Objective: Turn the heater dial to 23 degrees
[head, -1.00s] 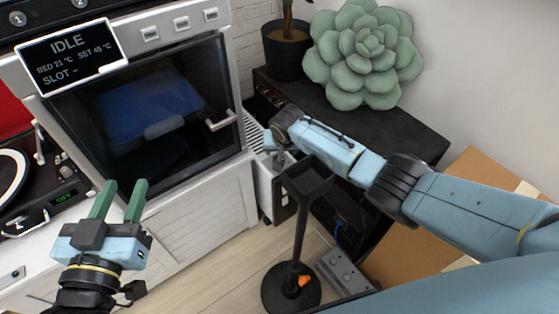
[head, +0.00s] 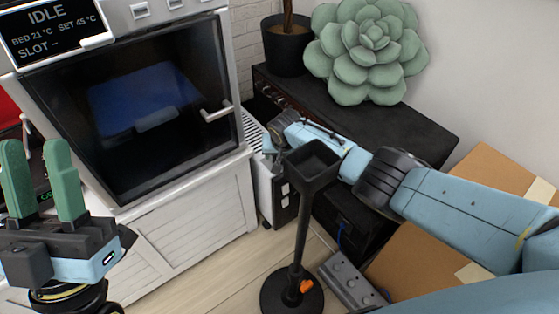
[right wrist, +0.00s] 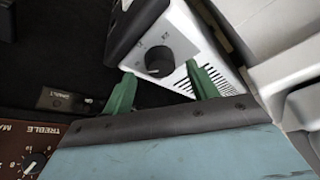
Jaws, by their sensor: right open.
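The heater is a white box with a slotted grille (right wrist: 180,75) in the right wrist view. Its round black dial (right wrist: 158,60) sits on a pale panel with small marks that are too small to read surely. My right gripper (right wrist: 163,88) is open, its green fingers apart just below the dial, one to each side. I cannot tell whether they touch it. In the head view the heater (head: 262,180) stands low between the oven cabinet and the black cabinet, its dial hidden. My left gripper (head: 36,150) is open and empty at the left edge.
An oven-like machine (head: 150,110) with an IDLE screen stands at left. A black cabinet (head: 400,130) bears a succulent (head: 365,50) and a potted plant (head: 288,45). A black stand (head: 300,235) rises in front of the heater. A cardboard box (head: 500,180) lies at right.

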